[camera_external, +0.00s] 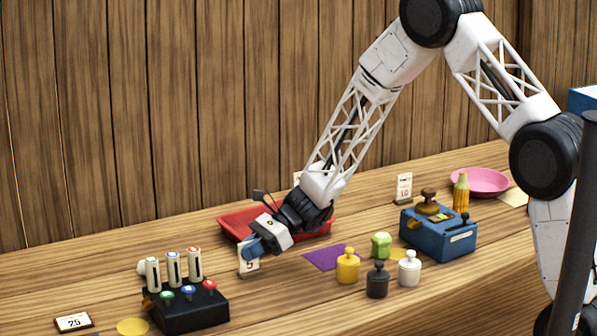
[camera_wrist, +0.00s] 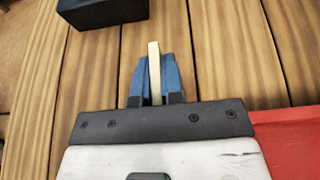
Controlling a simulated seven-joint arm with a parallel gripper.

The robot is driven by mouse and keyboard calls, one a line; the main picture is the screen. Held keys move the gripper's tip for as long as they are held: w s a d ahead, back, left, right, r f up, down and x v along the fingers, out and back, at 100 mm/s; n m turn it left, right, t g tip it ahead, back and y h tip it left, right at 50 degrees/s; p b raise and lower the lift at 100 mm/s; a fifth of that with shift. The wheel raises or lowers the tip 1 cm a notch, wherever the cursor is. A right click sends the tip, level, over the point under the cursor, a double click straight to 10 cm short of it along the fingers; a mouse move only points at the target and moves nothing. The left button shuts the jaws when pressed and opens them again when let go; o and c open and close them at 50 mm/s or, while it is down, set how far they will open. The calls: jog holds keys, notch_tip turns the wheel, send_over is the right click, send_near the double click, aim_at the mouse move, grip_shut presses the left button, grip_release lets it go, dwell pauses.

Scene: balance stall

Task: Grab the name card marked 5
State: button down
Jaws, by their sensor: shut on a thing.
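The name card marked 5 (camera_external: 249,266) is a small white card, upright at the middle left of the table in the external view. My gripper (camera_external: 252,248) is over its top, with the blue fingers shut on it. In the wrist view the card (camera_wrist: 154,70) shows edge-on as a pale strip between the two blue fingers of my gripper (camera_wrist: 155,80). The fingers cover its upper part. I cannot tell whether its lower edge touches the table.
A red tray (camera_external: 232,222) lies right behind my gripper. A black box with buttons (camera_external: 190,308) stands to the left. Several coloured weights, such as a yellow one (camera_external: 347,267), and a blue scale (camera_external: 440,238) stand to the right. A card marked 10 (camera_external: 404,188) stands farther back.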

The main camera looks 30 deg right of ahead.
aim_at(240, 244)
jog(key=shift+r, duration=0.2)
jog(key=shift+r, duration=1.35)
jog(key=shift+s+d+r, duration=0.1)
jog(key=shift+s+r, duration=0.15)
jog(key=shift+r, duration=0.05)
jog(key=s+d, duration=0.3)
jog(key=s, duration=0.4)
jog(key=s+d+r, duration=0.1)
jog(key=s+d, duration=0.2)
jog(key=s, duration=0.4)
jog(key=shift+d+r, duration=0.15)
jog(key=shift+d, duration=0.1)
